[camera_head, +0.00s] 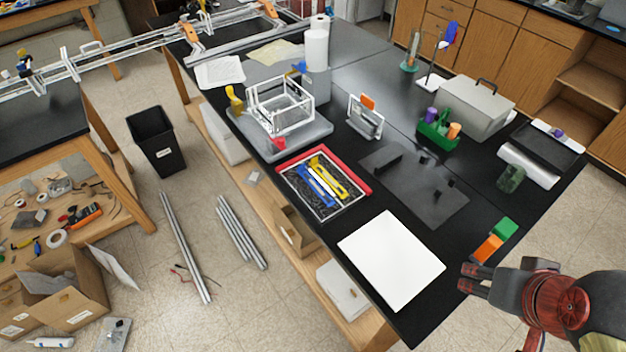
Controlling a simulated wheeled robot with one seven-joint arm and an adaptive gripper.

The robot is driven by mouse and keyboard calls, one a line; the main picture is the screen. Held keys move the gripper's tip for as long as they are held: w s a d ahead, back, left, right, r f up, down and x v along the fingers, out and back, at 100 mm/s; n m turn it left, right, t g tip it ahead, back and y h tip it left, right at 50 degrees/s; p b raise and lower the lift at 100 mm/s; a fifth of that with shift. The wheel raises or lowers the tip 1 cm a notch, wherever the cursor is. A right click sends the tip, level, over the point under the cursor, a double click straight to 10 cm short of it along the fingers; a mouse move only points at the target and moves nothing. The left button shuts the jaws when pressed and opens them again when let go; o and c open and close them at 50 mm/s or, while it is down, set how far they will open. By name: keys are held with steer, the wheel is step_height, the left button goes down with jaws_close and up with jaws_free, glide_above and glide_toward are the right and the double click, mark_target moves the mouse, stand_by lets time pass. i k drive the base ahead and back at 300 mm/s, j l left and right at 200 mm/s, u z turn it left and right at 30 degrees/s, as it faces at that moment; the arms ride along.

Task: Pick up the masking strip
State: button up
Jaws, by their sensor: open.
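I cannot tell for sure which thing is the masking strip. Long blue (316,186) and yellow (328,176) pieces lie side by side in a red-rimmed tray (362,183) on the black table. A small black bar (387,164) lies on a dark grey mat (435,212), with smaller black pieces near it. My gripper (466,279) is at the lower right, by the table's right edge, open and with nothing seen between its fingers. It is well apart from the tray and the mat.
A white sheet (390,260) covers the near table. Orange (487,248) and green (503,228) blocks stand close to my gripper. A white wire frame (280,105), a green caddy (438,133) and a grey case (474,105) stand farther back. Metal bars (185,245) lie on the floor.

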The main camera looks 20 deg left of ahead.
mark_target(308, 179)
steer(key=k+j, duration=0.25)
steer(key=j, duration=0.15)
steer(key=k+j, duration=0.2)
steer(key=j, duration=0.2)
steer(key=i+j, duration=0.1)
steer(key=j, duration=0.5)
steer(key=i+j, duration=0.1)
steer(key=j, duration=0.5)
steer(key=i+j, duration=0.15)
steer(key=i, duration=0.35)
steer(key=i+j, duration=0.15)
steer(key=i, duration=0.35)
steer(key=j+u, duration=0.05)
